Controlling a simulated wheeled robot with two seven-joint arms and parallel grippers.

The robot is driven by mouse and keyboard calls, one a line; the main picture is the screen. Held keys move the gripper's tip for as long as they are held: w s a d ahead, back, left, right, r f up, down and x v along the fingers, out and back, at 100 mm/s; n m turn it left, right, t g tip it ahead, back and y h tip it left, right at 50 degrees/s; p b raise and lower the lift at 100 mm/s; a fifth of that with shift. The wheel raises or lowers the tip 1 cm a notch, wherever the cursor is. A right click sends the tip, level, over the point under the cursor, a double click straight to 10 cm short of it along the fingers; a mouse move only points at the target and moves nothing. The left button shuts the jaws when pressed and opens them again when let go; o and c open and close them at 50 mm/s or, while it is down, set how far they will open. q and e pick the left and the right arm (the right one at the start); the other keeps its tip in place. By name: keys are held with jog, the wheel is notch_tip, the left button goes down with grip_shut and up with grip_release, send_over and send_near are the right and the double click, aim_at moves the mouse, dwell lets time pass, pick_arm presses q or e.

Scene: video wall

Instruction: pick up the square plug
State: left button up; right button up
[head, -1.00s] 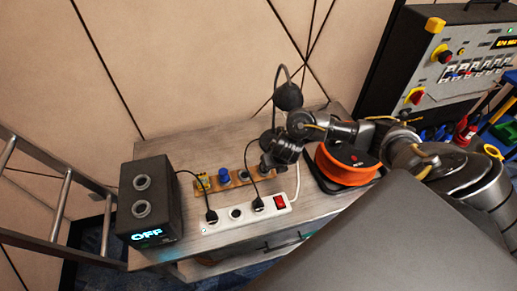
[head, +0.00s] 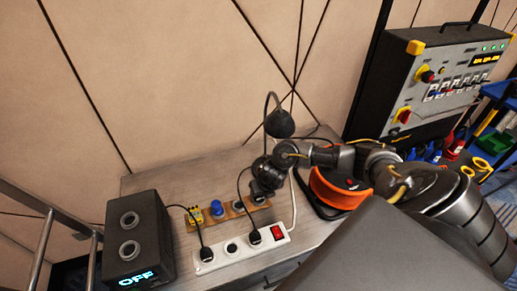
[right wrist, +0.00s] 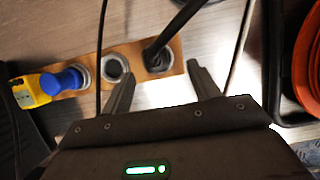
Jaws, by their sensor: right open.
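A wooden strip (head: 228,214) lies on the grey bench. At its left end is a blocky yellow piece (head: 195,216), also in the right wrist view (right wrist: 30,91). Beside it stands a round blue plug (head: 216,208), also in the wrist view (right wrist: 64,80). To the right are an empty round ring (right wrist: 116,68) and a ring (right wrist: 159,60) with something black at it. I cannot tell for certain which piece is the square plug. My right gripper (head: 266,190) is open above the strip's right end; its fingers (right wrist: 160,68) flank the last ring, with nothing gripped. My left gripper is out of view.
A white power strip (head: 218,255) with black plugs and cables lies in front. A black box reading OFF (head: 138,240) stands left. A black lamp (head: 280,123) and an orange cable reel (head: 338,190) are near my right arm. A control panel (head: 430,85) stands at right.

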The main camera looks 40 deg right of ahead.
jog(key=x, duration=0.5)
jog(key=shift+w+a, duration=0.2)
jog(key=shift+a, duration=0.1)
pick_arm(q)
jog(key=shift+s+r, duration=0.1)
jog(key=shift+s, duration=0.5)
pick_arm(e)
jog(key=shift+c, duration=0.3)
jog(key=c, duration=1.1)
jog(key=shift+r, duration=0.1)
